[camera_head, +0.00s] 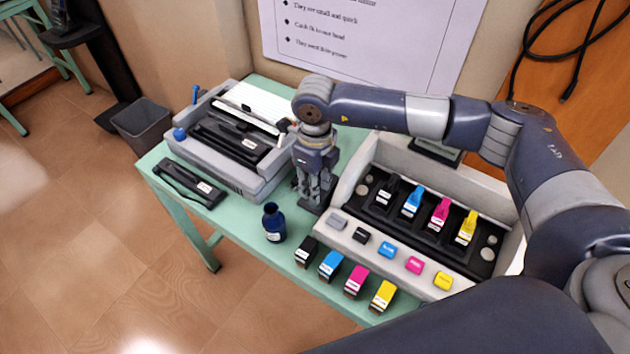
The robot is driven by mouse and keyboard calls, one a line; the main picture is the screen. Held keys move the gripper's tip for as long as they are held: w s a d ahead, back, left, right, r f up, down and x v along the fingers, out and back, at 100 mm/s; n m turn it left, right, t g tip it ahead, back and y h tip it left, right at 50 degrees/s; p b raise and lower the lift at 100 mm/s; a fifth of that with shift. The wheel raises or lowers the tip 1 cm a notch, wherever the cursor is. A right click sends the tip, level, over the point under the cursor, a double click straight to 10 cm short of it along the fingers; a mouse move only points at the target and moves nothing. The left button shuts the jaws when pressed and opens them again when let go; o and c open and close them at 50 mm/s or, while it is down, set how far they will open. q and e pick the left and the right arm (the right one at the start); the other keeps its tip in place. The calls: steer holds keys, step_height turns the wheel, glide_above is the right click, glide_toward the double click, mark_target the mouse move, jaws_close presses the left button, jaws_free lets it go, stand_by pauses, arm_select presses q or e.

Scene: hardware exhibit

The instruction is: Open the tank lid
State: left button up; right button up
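The ink printer (352,194) is a pale open housing on the right part of the table. Four cartridges, black, cyan (412,203), magenta (439,214) and yellow (466,229), stand in its dark bay. A row of small caps runs along its front ledge: grey (337,221), black (360,235), blue (387,249), pink (414,265) and yellow (443,281). I cannot tell which part is the tank lid. My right gripper (315,200) points down just left of this printer. Its fingers look apart, with a dark shape behind or below them. My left gripper is not in view.
A dot-matrix printer (235,135) stands on the left of the green table. A dark ribbon cartridge (190,182), a blue ink bottle (273,223) and several loose cartridges (331,264) line the front edge. My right arm crosses above the ink printer. A bin (143,127) stands on the floor.

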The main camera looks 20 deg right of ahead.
steer(key=shift+c, duration=1)
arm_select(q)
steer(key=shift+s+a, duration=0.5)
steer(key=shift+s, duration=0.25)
arm_select(e)
jaws_close()
